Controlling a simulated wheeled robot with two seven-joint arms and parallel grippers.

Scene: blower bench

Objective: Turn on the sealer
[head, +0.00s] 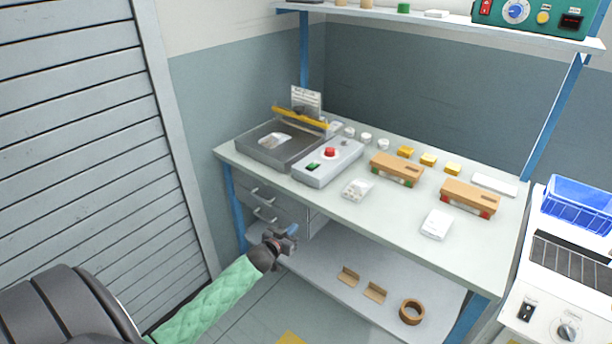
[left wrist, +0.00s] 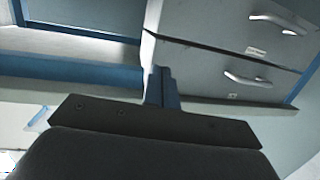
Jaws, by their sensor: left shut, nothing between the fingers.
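A grey device with an open tray (head: 265,150) and a yellow bar (head: 300,117) stands at the bench's left end. Beside it is a grey control box (head: 340,165) with a red button (head: 330,152), a green switch (head: 313,166) and a small dark knob. Which machine is the sealer is not labelled readably. My left gripper (head: 290,235) is shut and empty, in front of the bench and below its top, near the drawers. In the left wrist view the closed fingers (left wrist: 161,86) point toward the drawer fronts. My right gripper is not in view.
The bench top (head: 400,222) holds brown boxes (head: 397,168), white packets and small yellow items. Drawers with handles (head: 263,214) hang below its left end. A lower shelf (head: 330,265) carries a tape roll (head: 412,311). A green control unit (head: 535,15) sits on the upper shelf; a white machine (head: 535,295) with switch and dial stands right.

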